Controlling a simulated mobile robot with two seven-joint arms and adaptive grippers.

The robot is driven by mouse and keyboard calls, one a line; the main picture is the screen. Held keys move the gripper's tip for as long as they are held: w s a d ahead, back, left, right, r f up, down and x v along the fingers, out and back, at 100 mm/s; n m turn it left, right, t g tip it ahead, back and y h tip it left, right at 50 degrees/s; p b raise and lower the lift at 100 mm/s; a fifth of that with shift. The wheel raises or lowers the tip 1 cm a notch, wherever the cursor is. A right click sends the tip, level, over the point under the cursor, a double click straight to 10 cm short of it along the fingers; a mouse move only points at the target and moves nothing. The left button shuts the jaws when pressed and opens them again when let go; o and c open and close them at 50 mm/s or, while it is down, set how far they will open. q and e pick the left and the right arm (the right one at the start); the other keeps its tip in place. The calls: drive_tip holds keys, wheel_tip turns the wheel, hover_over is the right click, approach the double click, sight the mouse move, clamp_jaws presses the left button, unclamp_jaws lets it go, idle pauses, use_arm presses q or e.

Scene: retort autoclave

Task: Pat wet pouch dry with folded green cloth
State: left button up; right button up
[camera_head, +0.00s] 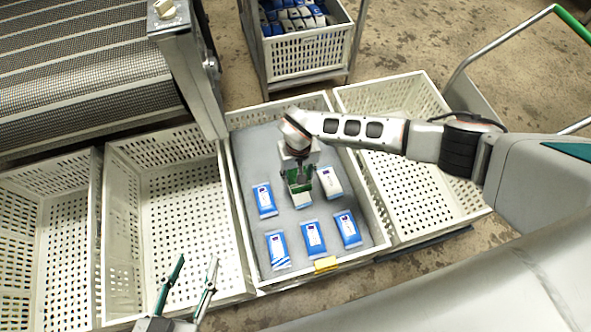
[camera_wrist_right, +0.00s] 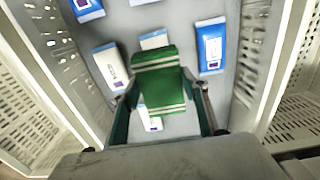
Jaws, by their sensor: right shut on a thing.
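My right gripper (camera_head: 299,183) is shut on the folded green cloth (camera_wrist_right: 161,82), which has pale stripes. The cloth hangs over the grey-lined crate, just above a mostly white pouch (camera_head: 302,201) that it partly covers. In the right wrist view, parts of a pouch (camera_wrist_right: 151,123) show below the cloth. I cannot tell whether the cloth touches it, or which pouch is wet. Another white pouch (camera_head: 329,182) lies to the right. My left gripper (camera_head: 197,262) is open and empty at the lower left, over an empty crate.
Several blue-and-white pouches (camera_head: 313,240) lie around in the same crate (camera_head: 375,205). A yellow tag (camera_head: 326,264) sits on its front rim. Empty crates stand left (camera_head: 140,235) and right (camera_head: 425,185). A filled crate (camera_head: 310,55) stands behind, beside a mesh conveyor (camera_head: 80,75).

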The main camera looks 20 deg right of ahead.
drive_tip(key=shift+f, duration=0.55)
wheel_tip(320, 180, down, 4)
drive_tip(key=shift+s+r+b, duration=0.15)
drive_tip(key=shift+b, duration=1.05)
drive_tip(key=shift+f+b, duration=0.35)
drive_tip(key=shift+f, duration=0.25)
use_arm(q)
drive_tip(key=d, duration=0.1)
drive_tip(key=d+n, duration=0.2)
drive_tip(key=shift+r+t+h, duration=0.25)
drive_tip(key=shift+t+h, duration=0.05)
drive_tip(key=shift+h, duration=0.1)
use_arm(e)
drive_tip(key=shift+w, duration=0.2)
use_arm(q)
drive_tip(key=shift+d+r, duration=0.1)
drive_tip(key=shift+s+f, duration=0.25)
drive_tip(key=shift+f, duration=0.25)
use_arm(e)
drive_tip(key=shift+f, duration=0.45)
use_arm(q)
drive_tip(key=shift+r, duration=0.15)
use_arm(e)
drive_tip(key=shift+f, duration=0.15)
